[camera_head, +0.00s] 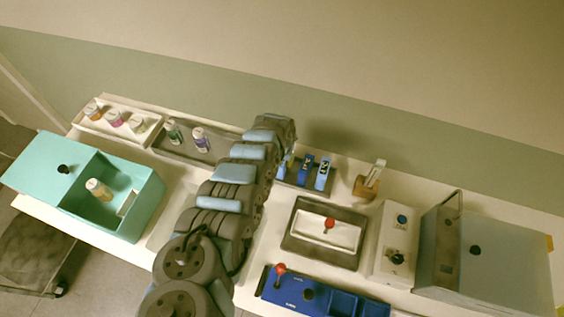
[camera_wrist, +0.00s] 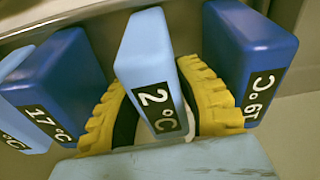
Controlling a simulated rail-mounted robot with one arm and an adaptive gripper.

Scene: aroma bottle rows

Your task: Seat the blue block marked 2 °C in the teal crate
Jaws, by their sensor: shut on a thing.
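The light blue block marked 2 °C (camera_wrist: 148,62) stands in the middle of the wrist view, with its label facing the camera. My gripper (camera_wrist: 160,110) has its yellow ribbed fingers on both sides of this block and is shut on it. The block is still among its neighbours in the row. A bottle (camera_head: 98,189) is inside the open part.
Dark blue blocks stand close on both sides, one marked 17 °C (camera_wrist: 62,75) and another (camera_wrist: 250,55) at the right. A grey tray with bottles (camera_head: 200,138) lies between rack and crate.

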